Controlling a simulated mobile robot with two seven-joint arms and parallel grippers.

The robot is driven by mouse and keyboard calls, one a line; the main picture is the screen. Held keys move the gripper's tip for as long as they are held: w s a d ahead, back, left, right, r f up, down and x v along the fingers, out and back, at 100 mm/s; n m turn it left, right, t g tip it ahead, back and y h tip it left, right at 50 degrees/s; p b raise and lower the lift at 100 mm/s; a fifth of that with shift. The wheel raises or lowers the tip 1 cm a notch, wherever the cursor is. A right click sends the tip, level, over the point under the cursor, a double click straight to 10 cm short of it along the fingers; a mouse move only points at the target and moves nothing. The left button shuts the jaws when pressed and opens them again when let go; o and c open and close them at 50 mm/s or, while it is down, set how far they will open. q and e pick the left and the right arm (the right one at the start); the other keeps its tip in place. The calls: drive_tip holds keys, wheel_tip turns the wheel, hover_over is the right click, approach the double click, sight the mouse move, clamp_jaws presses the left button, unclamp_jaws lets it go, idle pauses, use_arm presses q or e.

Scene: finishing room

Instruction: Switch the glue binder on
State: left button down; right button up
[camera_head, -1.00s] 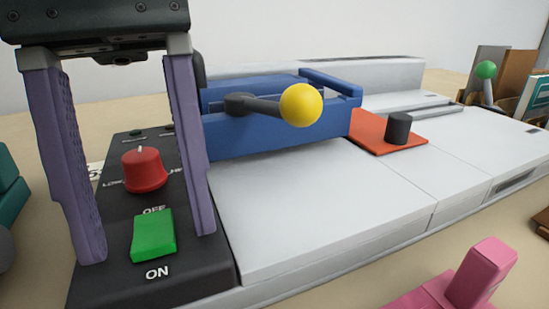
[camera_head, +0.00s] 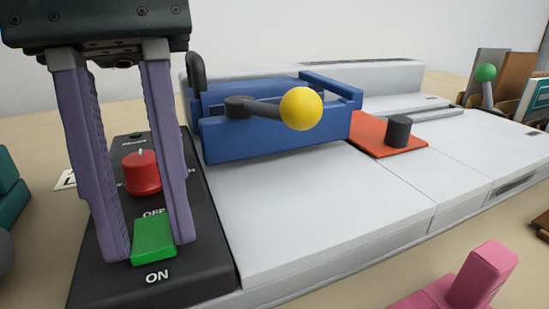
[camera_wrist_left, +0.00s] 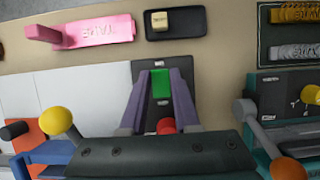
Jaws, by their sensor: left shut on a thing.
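The glue binder (camera_head: 310,205) is a long white machine with a blue clamp (camera_head: 255,135) and a yellow-knobbed lever (camera_head: 301,108). At its left is a black control panel (camera_head: 205,265) with a red dial (camera_head: 142,175). A green rocker switch (camera_head: 153,242) sits between the OFF and ON labels. My left gripper (camera_head: 148,248) is shut on this switch, one purple finger on each side. The switch also shows between the fingers in the left wrist view (camera_wrist_left: 161,84). I cannot tell which way the rocker is tipped. My right gripper is not in view.
A pink tape dispenser (camera_head: 482,275) stands at the front right. An orange plate (camera_head: 370,134) with a black knob (camera_head: 398,130) is on the binder. Teal equipment (camera_head: 10,200) is at the left edge. A small black tray (camera_wrist_left: 175,22) shows in the left wrist view.

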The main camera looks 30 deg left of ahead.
use_arm(q)
drive_tip(key=shift+s+d+f+t+y+b, duration=0.1)
drive_tip(key=shift+d+f+t+y+b, duration=0.1)
drive_tip(key=shift+t+y+b, duration=0.25)
drive_tip(key=shift+s+d+r+t+y, duration=0.1)
drive_tip(key=shift+s+t+y, duration=0.05)
drive_tip(key=shift+t+y, duration=0.4)
drive_tip(key=c, duration=0.6)
unclamp_jaws()
drive_tip(key=shift+c, duration=0.2)
drive_tip(key=shift+g, duration=0.3)
